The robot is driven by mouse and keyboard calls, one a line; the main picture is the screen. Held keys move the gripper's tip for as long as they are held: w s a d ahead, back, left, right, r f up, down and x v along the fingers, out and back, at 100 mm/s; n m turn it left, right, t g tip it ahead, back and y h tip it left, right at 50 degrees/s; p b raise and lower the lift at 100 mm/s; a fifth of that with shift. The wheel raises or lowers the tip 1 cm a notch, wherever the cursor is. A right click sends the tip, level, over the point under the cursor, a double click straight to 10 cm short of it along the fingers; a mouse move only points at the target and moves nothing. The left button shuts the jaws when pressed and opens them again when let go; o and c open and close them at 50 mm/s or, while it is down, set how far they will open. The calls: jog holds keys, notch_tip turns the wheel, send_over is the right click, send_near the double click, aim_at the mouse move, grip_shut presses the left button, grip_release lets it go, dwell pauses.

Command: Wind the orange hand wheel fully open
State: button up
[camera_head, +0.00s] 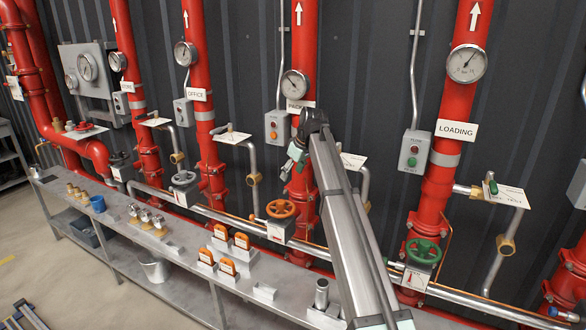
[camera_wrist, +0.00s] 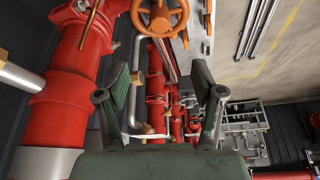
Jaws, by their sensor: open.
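The orange hand wheel (camera_head: 282,209) sits on a valve on the pipe run along the back of the bench, at the foot of a red riser pipe. It also shows at the top of the wrist view (camera_wrist: 160,16), partly cut off by the frame edge. My gripper (camera_head: 297,150) is higher up, in front of the red riser, apart from the wheel. In the wrist view my gripper (camera_wrist: 158,92) has its two dark fingers spread wide with nothing between them. The arm hides part of the riser to the right of the wheel.
A green hand wheel (camera_head: 424,251) is to the right, and a grey hand wheel (camera_head: 184,178) is to the left. Orange blocks (camera_head: 227,266) and a steel cylinder (camera_head: 321,293) stand on the bench. A control box (camera_head: 277,126) and pressure gauge (camera_head: 294,84) are near my gripper.

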aim_at(281, 201)
jog(key=p+x, duration=0.3)
jog(key=x, duration=1.2)
jog(key=shift+f, duration=0.15)
